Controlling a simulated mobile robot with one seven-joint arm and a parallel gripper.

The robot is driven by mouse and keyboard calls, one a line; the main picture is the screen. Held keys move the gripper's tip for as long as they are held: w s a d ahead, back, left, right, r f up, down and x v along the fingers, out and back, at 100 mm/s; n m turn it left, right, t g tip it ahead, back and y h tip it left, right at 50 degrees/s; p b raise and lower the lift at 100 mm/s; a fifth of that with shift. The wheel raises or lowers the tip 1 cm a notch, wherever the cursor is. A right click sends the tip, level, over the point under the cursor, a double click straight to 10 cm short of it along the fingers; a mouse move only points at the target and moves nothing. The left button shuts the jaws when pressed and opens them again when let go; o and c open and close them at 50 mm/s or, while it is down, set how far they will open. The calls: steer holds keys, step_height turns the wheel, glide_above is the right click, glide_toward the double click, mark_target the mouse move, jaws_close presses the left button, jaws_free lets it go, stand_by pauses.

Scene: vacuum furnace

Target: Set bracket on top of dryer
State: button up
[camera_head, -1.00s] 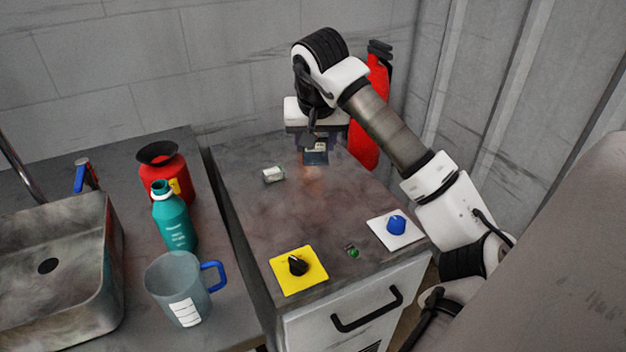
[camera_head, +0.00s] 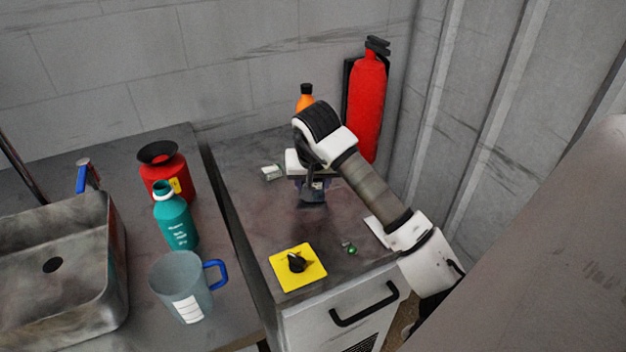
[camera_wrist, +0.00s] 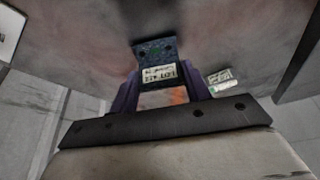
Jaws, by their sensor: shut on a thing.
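The bracket looks like a dark blue-grey plate with a pale label. It is in my gripper in the head view (camera_head: 312,199) and beyond the fingers in the wrist view (camera_wrist: 152,48). My gripper (camera_head: 312,186) is shut on it; its purple fingers (camera_wrist: 158,90) sit either side of the bracket's label end. The stained metal top (camera_head: 255,215) of a cabinet with a front handle, seemingly the dryer, lies below. The bracket is over the middle of this top. I cannot tell whether it touches the surface.
A small labelled block (camera_head: 272,172) lies on the top, back left. A yellow plate with a black knob (camera_head: 298,262) and a green button (camera_head: 351,249) are at the front. An orange bottle (camera_head: 305,97) and red extinguisher (camera_head: 367,105) stand behind. A teal bottle (camera_head: 176,222) and jug (camera_head: 182,285) are left.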

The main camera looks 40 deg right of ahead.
steer(key=shift+f+b, duration=0.15)
steer(key=shift+b, duration=0.15)
steer(key=o, duration=1.2)
steer(key=shift+o, duration=0.2)
steer(key=shift+r+p, duration=0.35)
steer(key=shift+p, duration=0.15)
steer(key=b+v, duration=0.2)
steer(key=v, duration=0.9)
steer(key=shift+r+b, duration=0.3)
steer(key=shift+r, duration=0.05)
steer(key=shift+s+f, duration=0.1)
steer(key=shift+s, duration=0.05)
